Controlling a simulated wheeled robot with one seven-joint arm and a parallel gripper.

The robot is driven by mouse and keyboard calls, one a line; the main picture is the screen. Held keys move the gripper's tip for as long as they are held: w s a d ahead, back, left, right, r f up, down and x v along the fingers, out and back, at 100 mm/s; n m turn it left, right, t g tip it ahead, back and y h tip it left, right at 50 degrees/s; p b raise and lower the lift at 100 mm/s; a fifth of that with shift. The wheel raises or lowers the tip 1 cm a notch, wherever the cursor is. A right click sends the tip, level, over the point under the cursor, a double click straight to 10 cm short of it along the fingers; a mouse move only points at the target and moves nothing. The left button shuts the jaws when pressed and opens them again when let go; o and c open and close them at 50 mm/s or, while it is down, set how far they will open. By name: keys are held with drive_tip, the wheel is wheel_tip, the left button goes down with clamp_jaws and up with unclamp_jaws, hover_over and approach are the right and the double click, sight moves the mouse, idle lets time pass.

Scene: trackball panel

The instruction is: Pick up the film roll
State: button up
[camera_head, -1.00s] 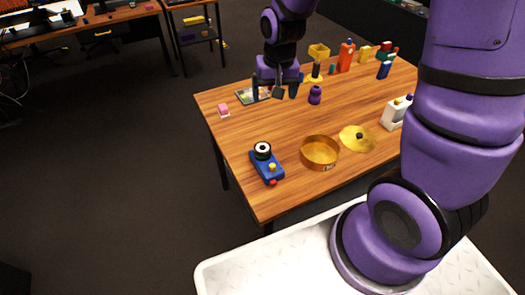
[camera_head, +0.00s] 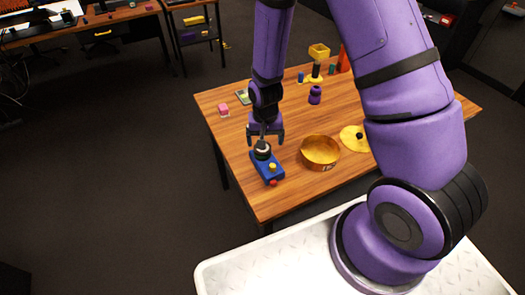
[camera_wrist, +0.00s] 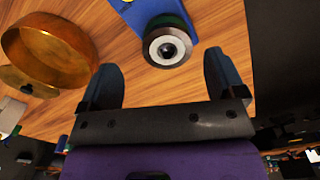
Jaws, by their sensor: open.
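My gripper (camera_head: 266,136) is open, with its fingers pointing down just above the far end of the blue panel (camera_head: 268,168). The panel has a yellow knob, a red part and a round grey-white ring with a dark ball in its centre (camera_wrist: 168,46). In the wrist view this round part lies between and beyond the open fingertips (camera_wrist: 162,66), with no visible contact. A small purple rounded object (camera_head: 315,95) stands farther back on the table. I cannot tell for sure which object is the film roll.
A round orange-brown pan (camera_head: 320,152) and a yellow disc with a dark knob (camera_head: 353,138) lie right of the panel. A pink block (camera_head: 223,109) sits at the left edge. Yellow items and small cylinders stand at the back. My arm hides the table's right side.

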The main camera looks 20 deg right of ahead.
sight(260, 155)
drive_tip(key=shift+w+a+f, duration=0.15)
drive_tip(key=shift+w+f, duration=0.05)
drive_tip(key=shift+f, duration=0.9)
drive_tip(key=shift+w+a+f, duration=0.1)
drive_tip(key=shift+w+f, duration=0.05)
drive_tip(key=shift+f, duration=1.8)
drive_tip(key=c, duration=1)
